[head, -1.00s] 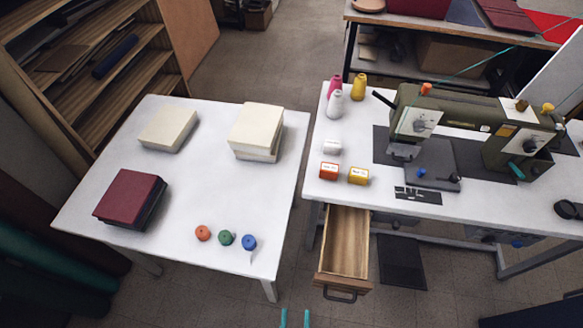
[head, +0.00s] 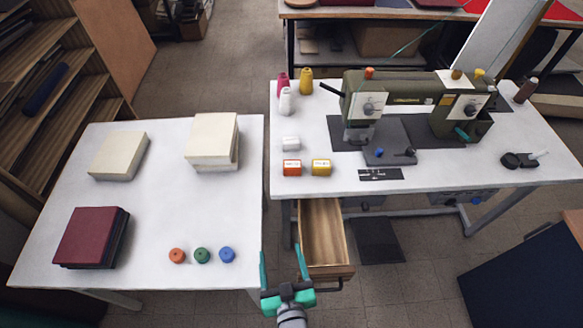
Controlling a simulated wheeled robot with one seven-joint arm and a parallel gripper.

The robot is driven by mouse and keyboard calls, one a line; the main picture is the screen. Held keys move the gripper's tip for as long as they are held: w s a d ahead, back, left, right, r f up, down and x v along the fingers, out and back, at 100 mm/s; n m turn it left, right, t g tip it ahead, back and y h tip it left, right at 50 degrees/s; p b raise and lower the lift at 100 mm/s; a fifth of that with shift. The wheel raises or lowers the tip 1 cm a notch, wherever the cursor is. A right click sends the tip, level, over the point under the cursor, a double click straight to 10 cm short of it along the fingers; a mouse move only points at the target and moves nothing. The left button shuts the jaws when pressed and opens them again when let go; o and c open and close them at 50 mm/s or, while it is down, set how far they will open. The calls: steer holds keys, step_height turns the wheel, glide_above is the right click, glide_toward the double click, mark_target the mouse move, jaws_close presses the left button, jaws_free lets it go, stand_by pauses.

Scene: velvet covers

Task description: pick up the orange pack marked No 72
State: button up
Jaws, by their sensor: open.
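The orange pack (head: 292,168) sits on the white sewing table near its front left edge, with a white label on its top. The print on the label is too small to read. A similar yellow pack (head: 321,168) stands just to its right, and a white pack (head: 290,143) lies behind it. My gripper (head: 284,266) is at the bottom of the view, in front of the table and by the open drawer. Its teal fingers are apart with nothing between them. It is well short of the orange pack.
An open wooden drawer (head: 323,237) juts out below the sewing table (head: 225,92) edge region. The sewing machine (head: 410,105) stands behind and right of the packs. Thread cones (head: 306,80) stand behind them. The left table (head: 165,205) holds stacks and several small spools.

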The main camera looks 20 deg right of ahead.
steer(key=w+d+r+m+h, duration=0.1)
steer(key=w+d, duration=0.4)
steer(key=w, duration=0.4)
steer(key=m+g+h, duration=0.1)
steer(key=m, duration=0.1)
glide_toward(293, 168)
steer(key=shift+x, duration=5.05)
steer(key=c, duration=1.1)
steer(key=shift+c, duration=0.2)
